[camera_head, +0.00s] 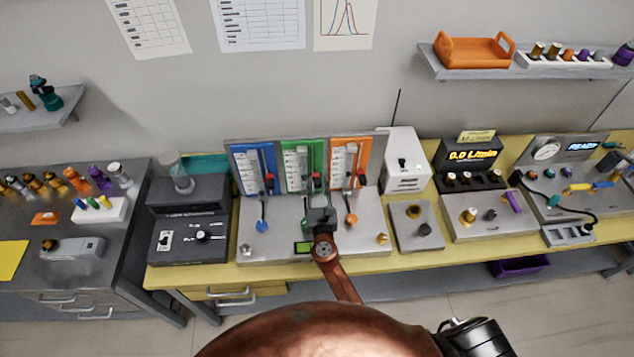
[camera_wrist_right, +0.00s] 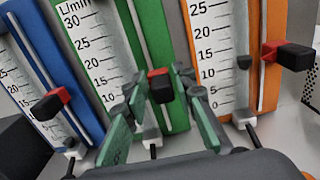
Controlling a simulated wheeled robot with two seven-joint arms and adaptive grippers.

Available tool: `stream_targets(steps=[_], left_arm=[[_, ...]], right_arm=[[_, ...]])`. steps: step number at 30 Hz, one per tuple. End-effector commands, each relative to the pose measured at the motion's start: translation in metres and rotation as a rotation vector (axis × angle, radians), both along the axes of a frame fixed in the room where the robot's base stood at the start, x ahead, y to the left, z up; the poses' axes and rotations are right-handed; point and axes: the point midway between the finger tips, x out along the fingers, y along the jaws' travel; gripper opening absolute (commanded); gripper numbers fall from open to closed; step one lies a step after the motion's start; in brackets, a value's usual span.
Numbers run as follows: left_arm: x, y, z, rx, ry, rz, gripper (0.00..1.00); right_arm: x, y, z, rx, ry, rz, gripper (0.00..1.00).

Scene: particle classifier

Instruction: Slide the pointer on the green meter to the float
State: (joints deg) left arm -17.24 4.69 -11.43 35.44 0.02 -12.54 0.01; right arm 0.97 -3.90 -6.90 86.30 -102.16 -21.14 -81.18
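The green meter (camera_head: 302,160) stands between the blue and orange meters on the panel. In the right wrist view its green backboard (camera_wrist_right: 178,112) carries a white scale (camera_wrist_right: 88,45). Its red and black pointer (camera_wrist_right: 160,86) sits on a light rail. My right gripper (camera_head: 318,208) is in front of the lower part of the green meter. In the wrist view its two green-grey fingers (camera_wrist_right: 160,102) are apart, one on each side of the pointer, with a gap visible. The fingers partly cover the tube, and I cannot make out the green meter's float clearly. My left gripper is not in view.
The blue meter (camera_head: 246,170) and orange meter (camera_head: 345,160) stand close on either side, with their own pointers (camera_wrist_right: 50,104) (camera_wrist_right: 288,54) projecting. Blue and orange knobs (camera_head: 262,226) (camera_head: 351,219) stick out below. A white box (camera_head: 404,160) stands to the right.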

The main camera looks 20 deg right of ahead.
Motion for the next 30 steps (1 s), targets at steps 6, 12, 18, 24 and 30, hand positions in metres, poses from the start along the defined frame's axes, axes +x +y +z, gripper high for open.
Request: stream_targets(steps=[6, 12, 18, 24, 30], left_arm=[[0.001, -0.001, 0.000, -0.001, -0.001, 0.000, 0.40], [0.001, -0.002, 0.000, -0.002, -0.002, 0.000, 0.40], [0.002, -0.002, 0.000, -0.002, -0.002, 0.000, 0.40], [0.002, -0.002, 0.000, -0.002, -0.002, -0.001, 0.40], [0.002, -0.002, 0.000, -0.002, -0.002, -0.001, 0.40]], right_arm=[[-0.042, 0.009, -0.002, 0.001, 0.003, -0.001, 0.25], [-0.080, 0.018, -0.001, 0.001, 0.003, -0.001, 0.25], [-0.103, 0.024, -0.001, 0.000, 0.002, -0.001, 0.25], [-0.108, 0.026, 0.000, 0.000, 0.001, 0.000, 0.25], [-0.108, 0.026, 0.000, 0.000, 0.001, -0.001, 0.25]])
